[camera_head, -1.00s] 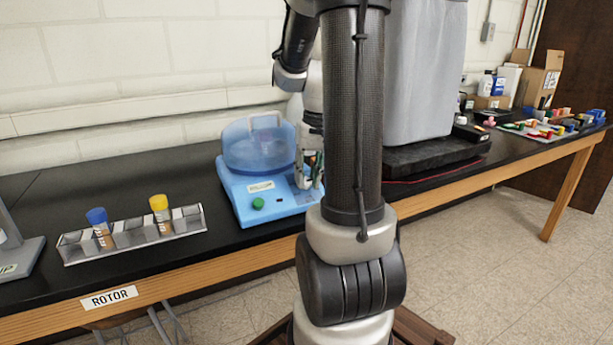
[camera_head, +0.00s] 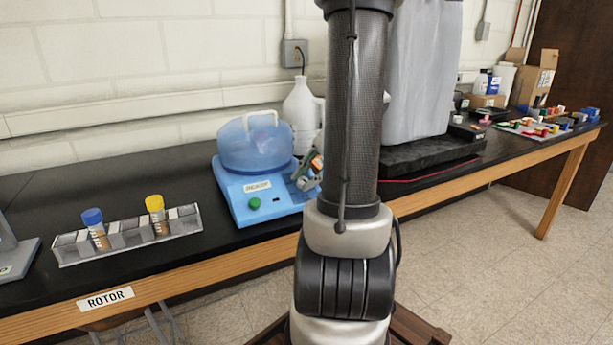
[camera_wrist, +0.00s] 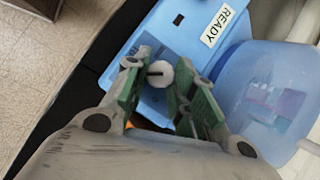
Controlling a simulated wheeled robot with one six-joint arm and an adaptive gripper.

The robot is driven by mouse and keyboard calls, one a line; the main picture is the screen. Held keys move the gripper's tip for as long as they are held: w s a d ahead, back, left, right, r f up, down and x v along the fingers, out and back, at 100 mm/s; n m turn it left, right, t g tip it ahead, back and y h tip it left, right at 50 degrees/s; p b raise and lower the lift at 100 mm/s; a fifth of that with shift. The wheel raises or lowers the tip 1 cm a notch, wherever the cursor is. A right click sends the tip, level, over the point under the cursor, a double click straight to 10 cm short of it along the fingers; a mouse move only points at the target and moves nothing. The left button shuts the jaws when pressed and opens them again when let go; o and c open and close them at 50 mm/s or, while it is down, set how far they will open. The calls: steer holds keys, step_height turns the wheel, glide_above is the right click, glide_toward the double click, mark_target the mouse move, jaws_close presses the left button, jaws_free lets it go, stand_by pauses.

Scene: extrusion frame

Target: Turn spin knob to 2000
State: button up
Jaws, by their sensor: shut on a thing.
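The blue centrifuge (camera_head: 285,207) stands on the black bench, with a clear blue dome lid (camera_head: 250,148) closed over its top. In the wrist view its blue body (camera_wrist: 160,40) carries a READY label (camera_wrist: 218,26). The round white spin knob (camera_wrist: 160,73), with a dark pointer line across it, sits between my fingers in the wrist view. My gripper (camera_wrist: 157,82) is shut on the knob. In the head view my gripper (camera_head: 308,172) is tilted at the centrifuge's right side, and the knob is hidden there. I cannot read any dial numbers.
A green button (camera_head: 254,203) is on the centrifuge front. A metal rack (camera_head: 130,232) with a blue-capped tube (camera_head: 97,228) and a yellow-capped tube (camera_head: 157,214) stands to the left. A white jug (camera_head: 300,112) is behind. A dark pad (camera_head: 430,156) lies to the right.

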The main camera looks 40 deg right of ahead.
steer(key=m+t, duration=0.2)
steer(key=m, duration=0.1)
steer(key=shift+s+m, duration=0.2)
steer(key=shift+m, duration=0.1)
steer(key=shift+s+f+m+t, duration=0.15)
steer(key=shift+m+t, duration=0.75)
steer(key=shift+m, duration=0.7)
steer(key=o, duration=1)
steer(key=v, duration=1.1)
steer(key=shift+s+r, duration=0.35)
